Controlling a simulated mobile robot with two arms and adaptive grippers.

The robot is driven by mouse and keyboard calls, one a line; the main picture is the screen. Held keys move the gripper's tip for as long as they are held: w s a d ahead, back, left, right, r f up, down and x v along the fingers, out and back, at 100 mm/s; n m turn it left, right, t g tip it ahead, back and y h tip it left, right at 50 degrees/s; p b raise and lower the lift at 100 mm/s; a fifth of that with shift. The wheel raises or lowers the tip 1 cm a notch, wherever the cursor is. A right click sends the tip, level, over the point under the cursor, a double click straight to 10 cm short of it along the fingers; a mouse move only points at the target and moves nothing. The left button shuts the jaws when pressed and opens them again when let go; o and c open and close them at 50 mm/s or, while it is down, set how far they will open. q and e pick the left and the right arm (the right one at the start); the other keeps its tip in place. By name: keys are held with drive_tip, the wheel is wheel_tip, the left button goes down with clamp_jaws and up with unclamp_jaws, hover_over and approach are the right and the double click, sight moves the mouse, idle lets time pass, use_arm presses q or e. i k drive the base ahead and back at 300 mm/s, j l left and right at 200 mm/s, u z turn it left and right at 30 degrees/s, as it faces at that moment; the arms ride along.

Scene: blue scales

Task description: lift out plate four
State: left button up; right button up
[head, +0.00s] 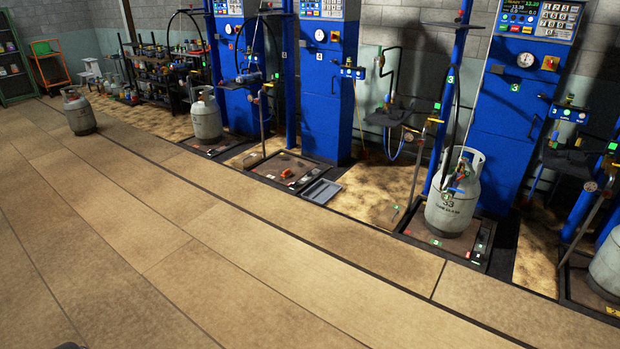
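Several weighing platforms stand in a row by tall blue filling stations. A dark platform (470,258) bears a grey gas cylinder (452,212) marked 33, below green tags reading 3. Another platform (262,166) has no cylinder on it, only small items. A platform at the right edge (585,291) bears a partly cut-off cylinder (606,268). A platform at the back left (217,150) bears a further cylinder (206,120). Neither of my grippers is in view.
A grey tray-like panel (322,191) lies on the floor beside the empty platform. A lone grey cylinder (78,113) stands on the open floor at left. A crowded rack (165,75) stands at the back. The tan floor in front (200,250) is clear.

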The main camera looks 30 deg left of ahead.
sight(304, 180)
drive_tip(key=i+j+u, duration=1.05)
drive_tip(key=i, duration=0.25)
drive_tip(key=i+u, duration=0.35)
drive_tip(key=i, duration=0.1)
